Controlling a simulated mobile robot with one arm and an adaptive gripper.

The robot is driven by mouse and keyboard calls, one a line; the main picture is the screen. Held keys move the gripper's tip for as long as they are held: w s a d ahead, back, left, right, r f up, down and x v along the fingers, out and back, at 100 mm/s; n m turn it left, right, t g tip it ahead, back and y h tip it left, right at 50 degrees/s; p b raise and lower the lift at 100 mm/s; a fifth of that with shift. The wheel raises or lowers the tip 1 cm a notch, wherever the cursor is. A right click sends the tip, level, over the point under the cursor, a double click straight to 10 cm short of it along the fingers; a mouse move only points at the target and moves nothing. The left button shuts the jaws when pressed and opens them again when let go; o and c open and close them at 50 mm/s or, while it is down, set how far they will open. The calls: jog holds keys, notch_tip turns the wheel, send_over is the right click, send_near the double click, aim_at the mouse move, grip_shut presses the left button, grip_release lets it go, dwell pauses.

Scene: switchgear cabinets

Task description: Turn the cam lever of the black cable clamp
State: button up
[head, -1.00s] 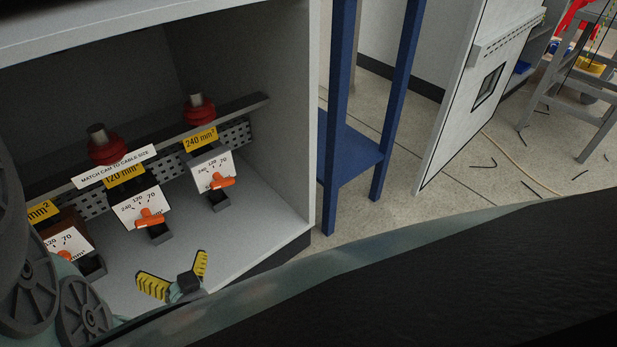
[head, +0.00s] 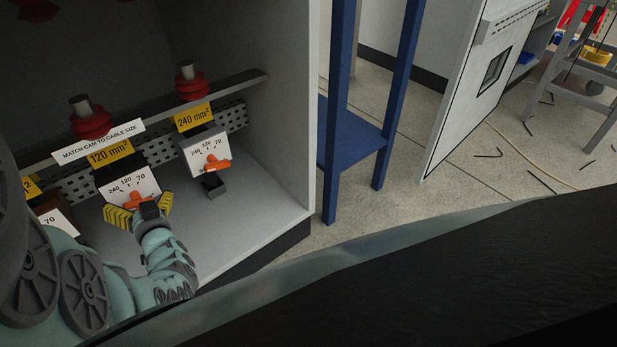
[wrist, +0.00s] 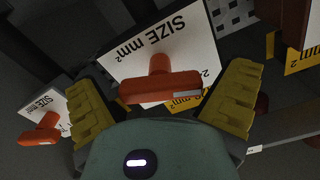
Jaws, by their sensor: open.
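The black cable clamp (head: 113,164) is the middle one of three, under the yellow 120 mm² label (head: 110,153). Its orange cam lever (head: 137,197) sits on a white dial card (head: 117,188) marked 240, 120 and 70. My gripper (head: 141,209) is open in front of this clamp. In the wrist view the orange lever (wrist: 160,88) lies crosswise between the two yellow fingers, with one finger beyond each end. I see narrow gaps there and cannot tell how deep the fingers reach. My gripper hides the lower part of the clamp in the head view.
A grey clamp (head: 207,149) with an orange lever stands to the right under the 240 mm² label. A brown clamp (head: 48,203) is to the left, partly hidden by my arm. Red insulators (head: 92,124) and a rail sit above. The cabinet floor at right is clear.

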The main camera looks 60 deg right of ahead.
jog(key=shift+w+d, duration=0.1)
jog(key=shift+w, duration=0.05)
jog(key=c, duration=1.1)
